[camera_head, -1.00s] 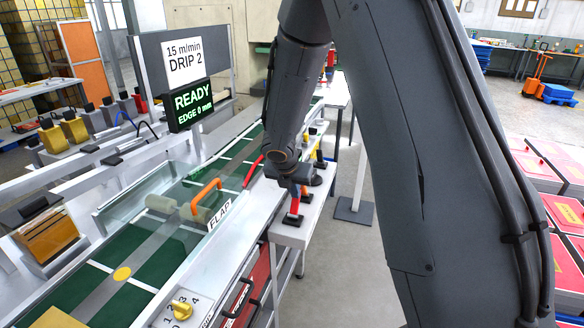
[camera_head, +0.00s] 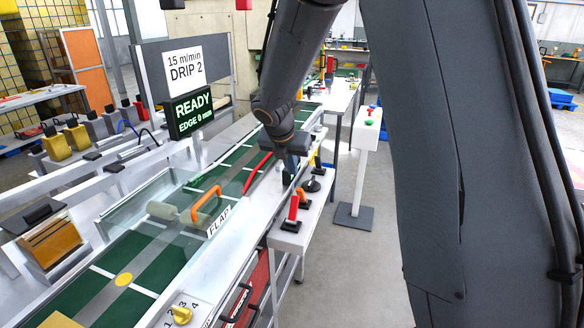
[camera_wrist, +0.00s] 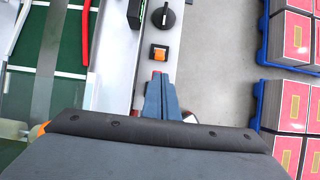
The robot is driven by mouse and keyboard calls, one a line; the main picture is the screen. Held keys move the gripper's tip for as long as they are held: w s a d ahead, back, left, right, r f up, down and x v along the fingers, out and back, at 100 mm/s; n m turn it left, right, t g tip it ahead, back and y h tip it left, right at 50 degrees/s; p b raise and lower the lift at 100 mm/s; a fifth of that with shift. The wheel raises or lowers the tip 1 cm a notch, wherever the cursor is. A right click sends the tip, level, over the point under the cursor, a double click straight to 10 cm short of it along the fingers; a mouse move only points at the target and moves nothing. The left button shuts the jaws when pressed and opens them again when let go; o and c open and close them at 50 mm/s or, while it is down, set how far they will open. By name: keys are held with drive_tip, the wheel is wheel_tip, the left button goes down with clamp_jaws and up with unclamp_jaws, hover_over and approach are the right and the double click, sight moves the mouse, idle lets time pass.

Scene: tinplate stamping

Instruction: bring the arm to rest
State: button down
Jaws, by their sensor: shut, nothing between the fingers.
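My arm comes down from the top of the head view, and its end hangs over the narrow side shelf (camera_head: 290,240) along the conveyor. My gripper (camera_head: 290,166) points down there, small and partly hidden by the wrist. In the wrist view, my gripper's blue-grey fingers (camera_wrist: 158,84) are together with nothing between them. They are above the shelf, just below a black block with an orange top (camera_wrist: 159,53) in the picture. A red-handled tool (camera_head: 293,209) stands on the shelf, nearer the camera than the gripper and apart from it.
The green conveyor (camera_head: 110,262) runs at left, with an orange handle (camera_head: 207,204) on its clear flap and a READY display (camera_head: 192,109) behind. A white pedestal with buttons (camera_head: 366,150) stands right of the shelf. Grey floor (camera_head: 350,265) is open; red-topped stacks (camera_wrist: 291,100) stand at right.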

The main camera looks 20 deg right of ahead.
drive_tip(key=s+a+f+m+g+y+b, duration=0.1)
drive_tip(key=s+f+m, duration=0.3)
drive_tip(key=s+m, duration=0.9)
drive_tip(key=s+a+f+m+g+y+b, duration=0.2)
drive_tip(key=s+f+m+b, duration=0.2)
drive_tip(key=s+m, duration=0.9)
drive_tip(key=m, duration=0.2)
drive_tip(key=shift+a+m, duration=0.3)
drive_tip(key=shift+m, duration=0.1)
drive_tip(key=shift+f, duration=0.1)
